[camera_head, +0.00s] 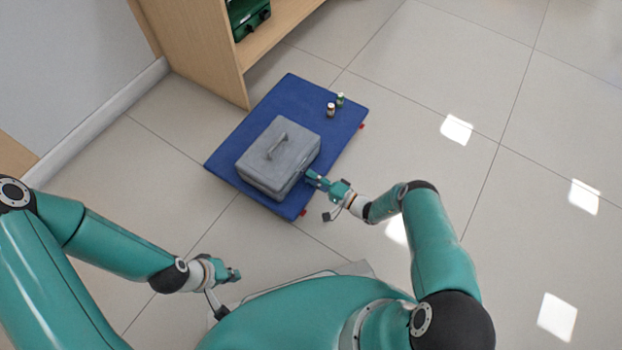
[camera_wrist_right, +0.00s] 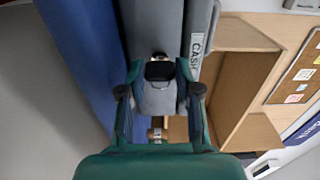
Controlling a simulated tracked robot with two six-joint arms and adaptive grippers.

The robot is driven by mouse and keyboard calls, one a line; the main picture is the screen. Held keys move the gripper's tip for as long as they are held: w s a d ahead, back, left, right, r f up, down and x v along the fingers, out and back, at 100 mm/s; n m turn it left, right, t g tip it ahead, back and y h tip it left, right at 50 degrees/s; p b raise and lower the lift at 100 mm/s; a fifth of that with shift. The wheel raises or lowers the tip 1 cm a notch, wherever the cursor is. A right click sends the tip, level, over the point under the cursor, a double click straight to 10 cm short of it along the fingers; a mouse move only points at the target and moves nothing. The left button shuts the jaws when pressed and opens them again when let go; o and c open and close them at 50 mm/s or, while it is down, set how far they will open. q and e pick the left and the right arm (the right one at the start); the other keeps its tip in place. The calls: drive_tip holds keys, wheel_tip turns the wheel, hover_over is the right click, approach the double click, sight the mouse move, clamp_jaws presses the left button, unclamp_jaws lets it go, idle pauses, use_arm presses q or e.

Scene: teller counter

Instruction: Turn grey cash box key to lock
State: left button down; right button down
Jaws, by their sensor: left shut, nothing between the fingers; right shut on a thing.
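The grey cash box (camera_head: 262,166) sits closed on a blue mat (camera_head: 232,143), with its handle on the lid. My right gripper (camera_head: 309,177) is at the side of the box facing right. In the right wrist view, the right gripper (camera_wrist_right: 160,85) is shut on the black head of the key (camera_wrist_right: 160,71), which is at a metal lock on the grey box (camera_wrist_right: 156,22). A "CASH" label shows beside it. The key's exact turn angle is hard to tell. My left gripper (camera_head: 234,274) is shut and empty, low over the floor, away from the box.
Two small cylindrical items, one brownish (camera_head: 331,109) and one green (camera_head: 340,99), stand near the mat's far right corner. A wooden shelf unit (camera_head: 205,45) holding a green object (camera_head: 246,16) stands behind the mat. The tiled floor to the right is clear.

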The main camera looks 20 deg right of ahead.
drive_tip(key=shift+f, duration=0.15)
drive_tip(key=c, duration=0.8)
unclamp_jaws()
drive_tip(key=v, duration=1.2)
